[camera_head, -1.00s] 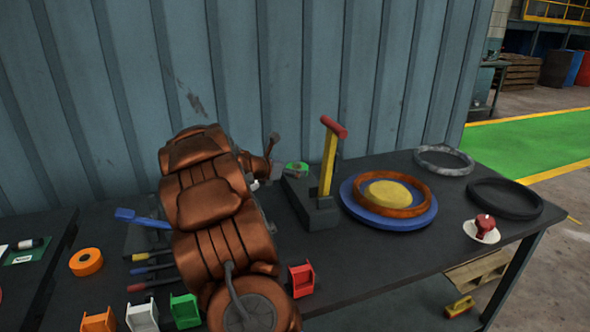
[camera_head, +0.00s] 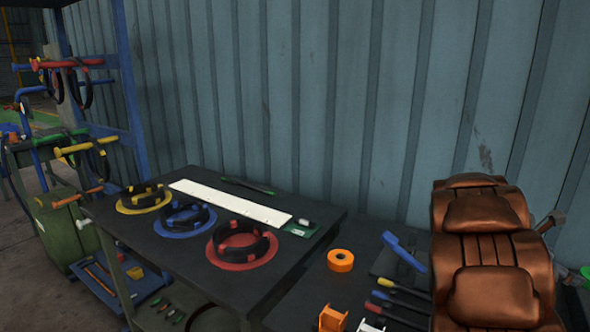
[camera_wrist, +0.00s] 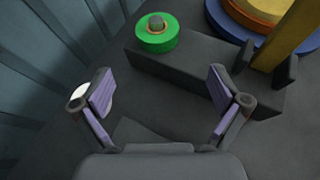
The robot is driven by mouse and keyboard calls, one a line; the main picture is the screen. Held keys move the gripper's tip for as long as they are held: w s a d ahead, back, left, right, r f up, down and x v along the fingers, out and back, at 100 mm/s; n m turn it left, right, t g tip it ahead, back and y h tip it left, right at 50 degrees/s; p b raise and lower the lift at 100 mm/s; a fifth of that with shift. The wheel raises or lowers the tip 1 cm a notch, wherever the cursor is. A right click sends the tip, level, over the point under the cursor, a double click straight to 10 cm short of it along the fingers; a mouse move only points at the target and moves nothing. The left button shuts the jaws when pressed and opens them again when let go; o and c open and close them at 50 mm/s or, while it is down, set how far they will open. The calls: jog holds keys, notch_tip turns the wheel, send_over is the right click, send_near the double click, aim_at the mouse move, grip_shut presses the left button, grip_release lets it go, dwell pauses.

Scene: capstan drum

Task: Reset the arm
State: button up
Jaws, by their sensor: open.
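My copper-coloured arm (camera_head: 490,250) fills the right side of the head view; its gripper end is outside that view. In the wrist view my gripper (camera_wrist: 160,95) is open and empty, its two purple-padded fingers spread apart. A dark block (camera_wrist: 195,75) lies ahead of and partly between the fingers. A green ring (camera_wrist: 156,36) sits at the block's far left end around a small post. The foot of a yellow lever (camera_wrist: 290,35) rises at the block's right end. I cannot tell from the picture whether the right finger touches the block.
The left dark table (camera_head: 290,270) holds yellow (camera_head: 144,200), blue (camera_head: 186,219) and red (camera_head: 242,246) discs with black rings, and a white strip (camera_head: 230,204). Orange tape (camera_head: 340,260) and several tools lie near my arm. A blue rack (camera_head: 130,100) stands far left. A ribbed wall (camera_head: 330,100) closes the back.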

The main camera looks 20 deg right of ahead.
jog(key=s+a+m+t+y+p, duration=0.1)
jog(key=s+a+m+y+p, duration=0.1)
jog(key=a, duration=1.2)
jog(key=s+a+m+y+p, duration=0.2)
jog(key=a+m, duration=0.4)
jog(key=a, duration=0.9)
jog(key=s+a+m+t+y+p, duration=0.1)
jog(key=s+a+m+y+p, duration=0.2)
jog(key=a, duration=1.1)
jog(key=s+m+y, duration=0.1)
jog(key=y, duration=0.1)
jog(key=shift+s+a+r+t+y, duration=0.2)
jog(key=shift+r+t+y, duration=0.1)
jog(key=shift+y, duration=0.1)
jog(key=s+a+y, duration=0.1)
jog(key=s+a, duration=0.1)
jog(key=a, duration=0.1)
jog(key=s+a+m+y, duration=0.1)
jog(key=a, duration=0.3)
jog(key=s+a+m+y+p, duration=0.1)
jog(key=s+a, duration=0.1)
jog(key=a, duration=0.2)
jog(key=shift+s+a, duration=0.1)
jog(key=shift+s, duration=0.25)
jog(key=shift+c, duration=0.2)
